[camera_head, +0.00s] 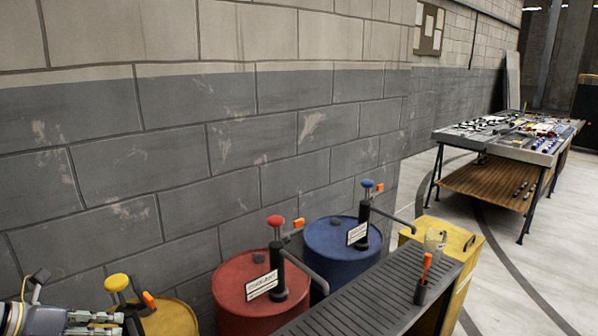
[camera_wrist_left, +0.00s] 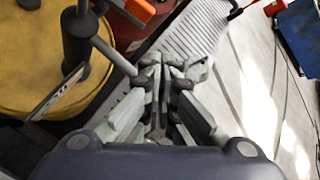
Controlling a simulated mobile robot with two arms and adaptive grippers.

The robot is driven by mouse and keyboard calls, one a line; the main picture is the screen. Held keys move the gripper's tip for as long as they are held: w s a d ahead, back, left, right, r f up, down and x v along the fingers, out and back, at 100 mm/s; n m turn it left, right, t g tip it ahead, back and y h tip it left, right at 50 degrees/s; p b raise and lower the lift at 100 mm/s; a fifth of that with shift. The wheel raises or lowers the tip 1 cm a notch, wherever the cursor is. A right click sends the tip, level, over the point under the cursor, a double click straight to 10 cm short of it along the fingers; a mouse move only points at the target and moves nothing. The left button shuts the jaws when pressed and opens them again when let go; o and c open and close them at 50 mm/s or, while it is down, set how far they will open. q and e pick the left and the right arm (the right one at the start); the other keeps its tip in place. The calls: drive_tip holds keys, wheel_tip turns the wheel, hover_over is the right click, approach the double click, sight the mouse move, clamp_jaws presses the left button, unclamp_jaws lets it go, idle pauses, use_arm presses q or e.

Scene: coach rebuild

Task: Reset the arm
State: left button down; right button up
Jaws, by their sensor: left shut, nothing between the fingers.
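My left gripper (camera_wrist_left: 160,78) is shut and empty in the left wrist view, its fingertips together above a grey slatted surface. In the head view only a part of my left arm and gripper (camera_head: 112,322) shows at the lower left corner, beside the yellow drum (camera_head: 170,318). The yellow drum also fills the upper left of the left wrist view (camera_wrist_left: 25,62), with its dark pump post close to the left of the gripper. My right gripper is in neither view.
A red drum (camera_head: 238,292) and a blue drum (camera_head: 325,236), each with a pump, stand along the block wall (camera_head: 200,130). A slatted grey bench top (camera_head: 365,300) is in front of them. A yellow cabinet (camera_head: 455,240) and a cluttered table (camera_head: 480,137) are farther right. Open floor (camera_head: 540,270) lies at right.

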use_arm(q)
drive_tip(key=s+f+n+t+y, duration=0.2)
drive_tip(key=s+f+n+y, duration=0.4)
drive_tip(key=n, duration=0.7)
drive_tip(key=s+f+n+t+y, duration=0.2)
drive_tip(key=s+f+n+y, duration=0.15)
drive_tip(key=f+n, duration=0.75)
drive_tip(key=s+d+f+n+g+h, duration=0.35)
drive_tip(key=s+d+n+g, duration=0.6)
drive_tip(key=s+d, duration=0.75)
wheel_tip(320, 180, down, 25)
drive_tip(key=n, duration=0.2)
drive_tip(key=s+a+f+g+y, duration=0.1)
drive_tip(key=s+a+f, duration=0.1)
drive_tip(key=s+f, duration=1.5)
drive_tip(key=shift+s+a+f, duration=0.35)
drive_tip(key=shift+s+a, duration=0.05)
drive_tip(key=shift+s, duration=0.25)
drive_tip(key=shift+m, duration=0.25)
